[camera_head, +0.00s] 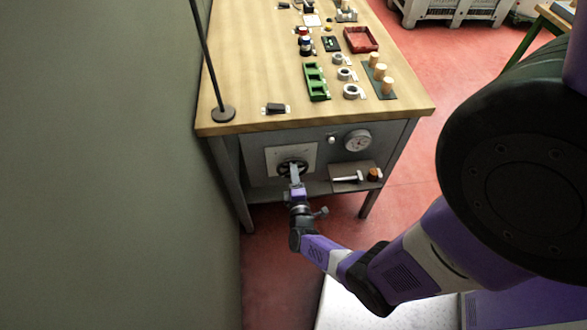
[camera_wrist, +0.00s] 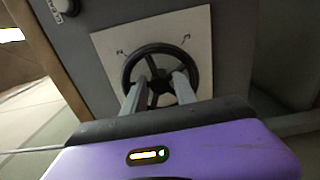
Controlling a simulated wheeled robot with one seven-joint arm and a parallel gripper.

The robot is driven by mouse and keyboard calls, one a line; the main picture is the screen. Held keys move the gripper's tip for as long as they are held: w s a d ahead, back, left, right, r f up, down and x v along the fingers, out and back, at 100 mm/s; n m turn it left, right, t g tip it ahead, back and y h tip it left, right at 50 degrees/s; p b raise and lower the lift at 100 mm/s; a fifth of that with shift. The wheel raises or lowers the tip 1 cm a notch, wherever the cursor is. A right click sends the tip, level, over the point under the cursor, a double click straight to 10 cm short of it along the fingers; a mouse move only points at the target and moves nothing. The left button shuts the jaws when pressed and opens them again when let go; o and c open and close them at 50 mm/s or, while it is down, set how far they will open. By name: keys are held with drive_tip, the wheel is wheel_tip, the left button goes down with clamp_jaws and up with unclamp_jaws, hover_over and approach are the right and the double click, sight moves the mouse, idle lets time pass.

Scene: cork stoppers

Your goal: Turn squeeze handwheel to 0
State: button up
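The squeeze handwheel is a dark spoked wheel (camera_wrist: 160,48) on a pale square plate (camera_wrist: 205,35) fixed to a grey panel. In the head view the handwheel (camera_head: 282,168) is on the bench front, partly hidden by my gripper (camera_head: 295,172). In the wrist view my gripper (camera_wrist: 158,82) has its two grey fingers apart, reaching to the wheel face with the hub and a spoke between them. I cannot tell whether the fingers touch the spokes.
Right of the plate are a white knob (camera_head: 332,140), a dial gauge (camera_head: 357,140) and a low shelf (camera_head: 350,186) with a hammer-like tool (camera_head: 347,178). The wooden benchtop (camera_head: 240,75) above holds a green rack (camera_head: 316,82), tape rolls, corks and a red tray (camera_head: 361,39). A wall stands at left.

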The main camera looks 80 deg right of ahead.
drive_tip(key=v, duration=0.6)
drive_tip(key=shift+s+a, duration=0.15)
drive_tip(key=shift+a, duration=0.15)
drive_tip(key=w+a+r+m+t+y, duration=0.2)
drive_tip(key=w+r+m+t, duration=0.2)
drive_tip(key=w+m, duration=0.15)
drive_tip(key=w+a+r+m+t+y, duration=0.2)
drive_tip(key=a+r+t+y, duration=0.15)
drive_tip(key=a+r, duration=0.45)
drive_tip(key=s+a+r+n+y, duration=0.1)
drive_tip(key=s+a+r+y, duration=0.4)
drive_tip(key=s+a+r, duration=0.3)
drive_tip(key=s+a+r+n+y, duration=0.2)
drive_tip(key=s+a+r+y, duration=0.4)
drive_tip(key=a+r, duration=0.5)
drive_tip(key=shift+s+a+r, duration=0.3)
drive_tip(key=shift+s+r, duration=0.1)
drive_tip(key=shift+s, duration=0.55)
